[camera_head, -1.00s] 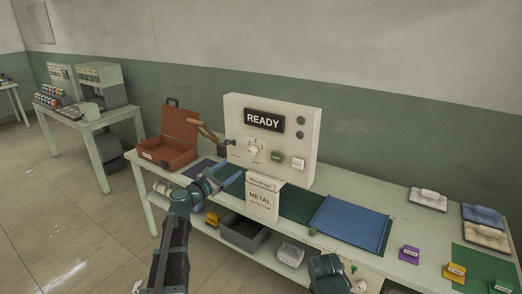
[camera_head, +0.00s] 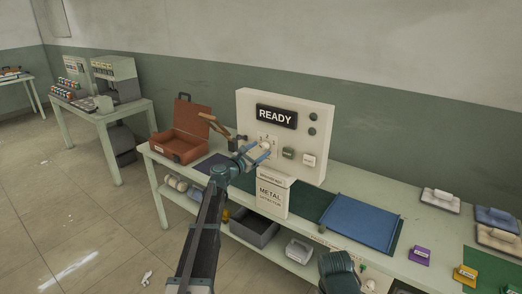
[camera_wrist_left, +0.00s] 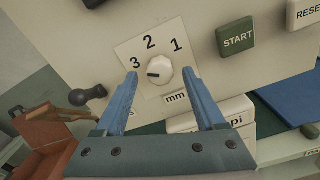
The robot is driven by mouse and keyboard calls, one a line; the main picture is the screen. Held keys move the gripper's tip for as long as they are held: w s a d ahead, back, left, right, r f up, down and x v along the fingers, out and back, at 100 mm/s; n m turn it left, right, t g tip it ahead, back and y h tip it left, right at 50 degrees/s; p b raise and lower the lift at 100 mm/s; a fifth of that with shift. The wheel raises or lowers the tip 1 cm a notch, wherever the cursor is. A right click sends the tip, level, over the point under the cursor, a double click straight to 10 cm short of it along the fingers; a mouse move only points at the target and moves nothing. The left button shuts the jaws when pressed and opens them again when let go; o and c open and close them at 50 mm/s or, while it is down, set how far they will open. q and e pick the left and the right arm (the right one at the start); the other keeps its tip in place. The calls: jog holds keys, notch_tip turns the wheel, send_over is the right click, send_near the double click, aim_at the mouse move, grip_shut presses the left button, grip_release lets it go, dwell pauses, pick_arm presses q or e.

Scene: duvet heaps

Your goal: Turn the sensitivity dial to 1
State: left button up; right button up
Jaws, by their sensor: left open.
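The sensitivity dial (camera_wrist_left: 160,70) is a round white knob on a white plate marked 3, 2 and 1, on the front of the cream metal detector panel (camera_head: 322,125). Its dark mark points left, on the side of the 3. In the head view the dial (camera_head: 265,146) is small and partly behind the gripper. My left gripper (camera_wrist_left: 160,76) is open in the left wrist view, with one blue finger on each side of the dial. Contact with the knob cannot be told. In the head view the left gripper (camera_head: 258,155) is in front of the panel. My right gripper's fingers are not seen.
A green START button (camera_wrist_left: 236,38) and a white RESET button (camera_wrist_left: 304,12) are right of the dial. A dark ball-ended lever (camera_wrist_left: 88,95) is to its left. An open brown case (camera_head: 180,149) and a blue tray (camera_head: 360,222) stand on the table.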

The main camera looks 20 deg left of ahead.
pick_arm(q)
jog(key=shift+w+d, duration=0.25)
jog(key=shift+w, duration=0.35)
jog(key=shift+c, duration=0.2)
grip_shut()
